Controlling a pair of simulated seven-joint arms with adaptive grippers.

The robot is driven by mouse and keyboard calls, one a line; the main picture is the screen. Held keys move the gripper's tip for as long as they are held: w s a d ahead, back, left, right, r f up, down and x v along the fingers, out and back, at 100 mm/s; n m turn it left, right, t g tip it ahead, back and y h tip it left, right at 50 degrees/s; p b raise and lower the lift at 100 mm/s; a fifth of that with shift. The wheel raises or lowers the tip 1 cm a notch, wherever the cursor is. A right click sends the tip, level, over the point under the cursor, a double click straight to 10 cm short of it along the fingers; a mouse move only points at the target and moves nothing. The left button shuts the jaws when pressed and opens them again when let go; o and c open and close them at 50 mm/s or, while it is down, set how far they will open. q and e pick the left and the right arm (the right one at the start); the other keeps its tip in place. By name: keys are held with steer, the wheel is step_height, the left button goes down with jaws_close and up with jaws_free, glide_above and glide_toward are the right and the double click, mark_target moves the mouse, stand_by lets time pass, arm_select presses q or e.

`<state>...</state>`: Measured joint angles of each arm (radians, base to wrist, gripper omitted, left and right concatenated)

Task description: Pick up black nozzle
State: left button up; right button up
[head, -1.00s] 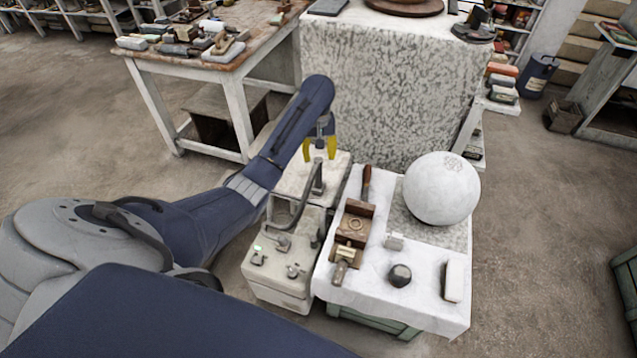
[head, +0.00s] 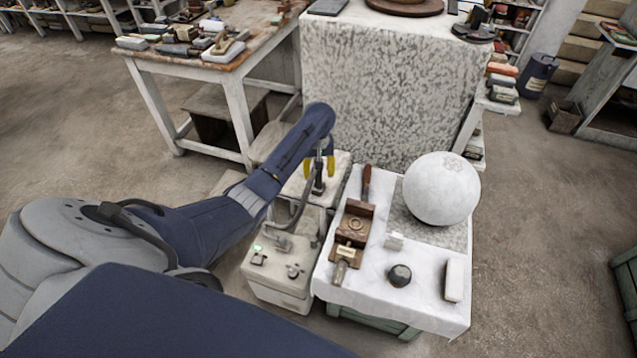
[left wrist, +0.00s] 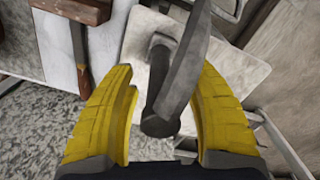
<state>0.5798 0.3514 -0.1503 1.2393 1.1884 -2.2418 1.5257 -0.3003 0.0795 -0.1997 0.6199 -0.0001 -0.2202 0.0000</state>
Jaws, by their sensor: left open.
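The black nozzle (head: 318,183) stands upright on the white machine (head: 285,288), with a dark hose at its side. My left gripper (head: 318,172), with yellow fingers, is open around the nozzle's upper part in the head view. In the left wrist view the nozzle (left wrist: 162,112) lies between the two spread fingers of the left gripper (left wrist: 169,78). The grey hose crosses in front of part of it. I cannot tell whether either finger touches it. My right gripper is not in view.
A white-covered stand (head: 345,297) to the right holds a white sphere (head: 440,188), a wooden block (head: 353,222), a dark round lump (head: 399,275) and a white bar (head: 454,280). A large speckled block (head: 395,95) rises just behind. A cluttered worktable (head: 150,65) stands back left.

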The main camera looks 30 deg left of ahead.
arm_select(q)
steer(key=shift+f, duration=0.5)
jaws_close()
